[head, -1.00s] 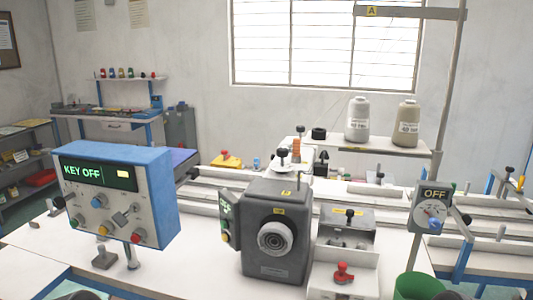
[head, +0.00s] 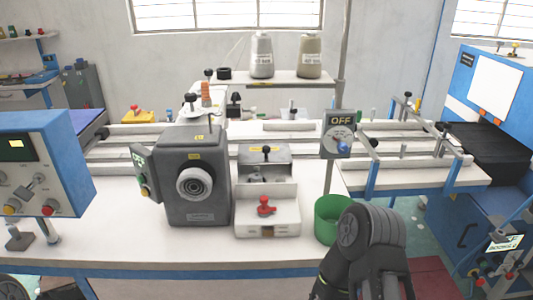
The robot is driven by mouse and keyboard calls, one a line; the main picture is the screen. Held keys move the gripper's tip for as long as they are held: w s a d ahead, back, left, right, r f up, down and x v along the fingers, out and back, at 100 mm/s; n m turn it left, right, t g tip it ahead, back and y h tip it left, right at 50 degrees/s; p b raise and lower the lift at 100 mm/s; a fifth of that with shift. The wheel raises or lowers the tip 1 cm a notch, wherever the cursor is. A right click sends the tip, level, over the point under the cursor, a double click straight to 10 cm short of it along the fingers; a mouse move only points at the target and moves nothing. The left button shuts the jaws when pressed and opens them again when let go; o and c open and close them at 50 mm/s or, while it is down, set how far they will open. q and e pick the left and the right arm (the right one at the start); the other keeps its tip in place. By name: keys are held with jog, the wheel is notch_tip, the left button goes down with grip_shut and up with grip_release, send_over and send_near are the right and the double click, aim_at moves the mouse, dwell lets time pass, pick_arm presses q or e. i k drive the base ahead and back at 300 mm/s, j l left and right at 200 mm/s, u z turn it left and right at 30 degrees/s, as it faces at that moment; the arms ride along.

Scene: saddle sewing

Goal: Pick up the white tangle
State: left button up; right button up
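I cannot make out a white tangle anywhere in the head view. My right arm comes in at the bottom right, in front of the green bin (head: 327,221), and covers part of it. The bin's contents do not show. I see no fingertips of my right gripper. A dark part at the bottom left corner may be my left arm; my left gripper is not in view.
A grey sewing machine head (head: 196,175) stands mid-table, with a white-based unit with a red knob (head: 265,206) beside it. Thread cones (head: 262,57) stand on a shelf behind. A control box (head: 45,165) is at left, a blue machine (head: 487,95) at right.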

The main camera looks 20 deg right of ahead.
aim_at(281, 178)
jog(key=z, duration=2.35)
jog(key=k+j, duration=0.1)
jog(key=k, duration=0.3)
jog(key=k+j, duration=0.1)
jog(key=k, duration=0.25)
